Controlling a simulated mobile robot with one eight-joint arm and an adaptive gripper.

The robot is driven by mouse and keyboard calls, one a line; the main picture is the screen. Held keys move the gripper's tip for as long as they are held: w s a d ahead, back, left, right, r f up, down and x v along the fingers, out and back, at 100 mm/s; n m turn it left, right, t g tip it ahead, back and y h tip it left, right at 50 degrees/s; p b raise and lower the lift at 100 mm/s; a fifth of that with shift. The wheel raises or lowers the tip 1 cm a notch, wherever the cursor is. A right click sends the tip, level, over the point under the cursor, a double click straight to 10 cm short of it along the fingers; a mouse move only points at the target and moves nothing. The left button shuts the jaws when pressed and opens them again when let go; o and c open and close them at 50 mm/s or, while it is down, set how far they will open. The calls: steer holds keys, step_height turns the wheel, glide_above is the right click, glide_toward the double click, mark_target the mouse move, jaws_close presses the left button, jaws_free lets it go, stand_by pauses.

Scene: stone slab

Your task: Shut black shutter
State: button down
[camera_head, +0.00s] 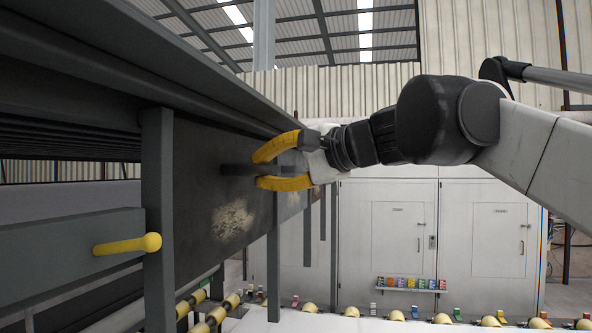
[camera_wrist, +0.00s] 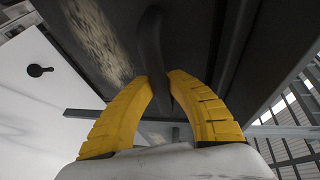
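The black shutter (camera_head: 205,205) is a dark, worn panel on the left of the head view, with a pale scuffed patch. It fills the upper middle of the wrist view (camera_wrist: 195,35). A dark bar handle (camera_head: 236,170) stands out from it. In the wrist view the curved handle (camera_wrist: 151,40) runs down between my fingertips. My gripper (camera_head: 257,171) has two yellow fingers, one above and one below the handle. In the wrist view the fingertips (camera_wrist: 161,80) close in against both sides of the handle. The exact contact is partly hidden.
A grey frame with posts (camera_head: 158,215) and a yellow-knobbed rod (camera_head: 130,244) stands at the left. Yellow rollers (camera_head: 200,315) line the bottom edge. White cabinets (camera_head: 390,235) and a small rack of coloured items (camera_head: 410,283) stand behind. Open space lies right of the shutter.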

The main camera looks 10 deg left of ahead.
step_height(320, 180, down, 24)
steer(key=b, duration=1.1)
steer(key=shift+f+b, duration=0.25)
steer(key=shift+b, duration=0.05)
steer(key=shift+s, duration=0.1)
steer(key=c, duration=1.4)
jaws_free()
steer(key=shift+o, duration=0.5)
steer(key=v, duration=1.1)
steer(key=shift+d, duration=0.4)
steer(key=shift+s, duration=0.15)
